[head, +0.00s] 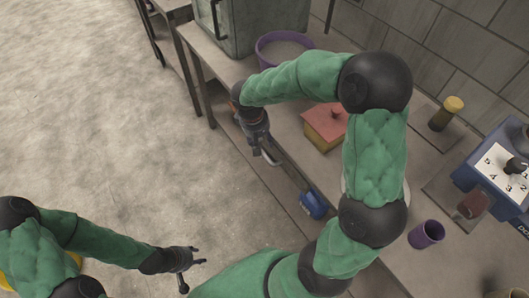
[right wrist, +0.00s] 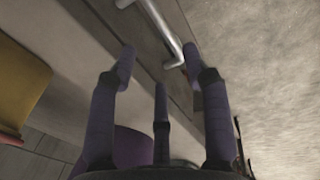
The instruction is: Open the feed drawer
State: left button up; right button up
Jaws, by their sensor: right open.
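The feed drawer's front (head: 292,173) runs along the workbench's front edge in the head view; it looks closed. Its silver bar handle (right wrist: 162,31) lies ahead of my right gripper (right wrist: 160,66) in the right wrist view. The gripper's purple fingers are spread apart with nothing between them. The handle's lower end is close to the right fingertip; I cannot tell whether they touch. In the head view, my right gripper (head: 264,148) is at the bench's front, partly hiding the handle. My left gripper (head: 190,268) is open and empty over the floor at lower left.
A red-topped yellow box (head: 325,124), a purple tub (head: 284,48) and a purple cup (head: 426,235) stand on the workbench. A blue object (head: 312,205) is at the bench's front. A blue scale (head: 490,172) is at right. The floor (head: 90,110) at left is clear.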

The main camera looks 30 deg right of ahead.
aim_at(265, 153)
jog(key=f+b, duration=0.1)
jog(key=f, duration=0.1)
jog(key=d+f+b, duration=0.1)
jog(key=f, duration=0.2)
jog(key=f+b, duration=0.1)
jog(key=f, duration=0.2)
jog(key=shift+w+d+f, duration=0.1)
jog(key=shift+d+f, duration=0.05)
jog(key=shift+d, duration=0.1)
jog(key=shift+c, duration=0.3)
grip_shut()
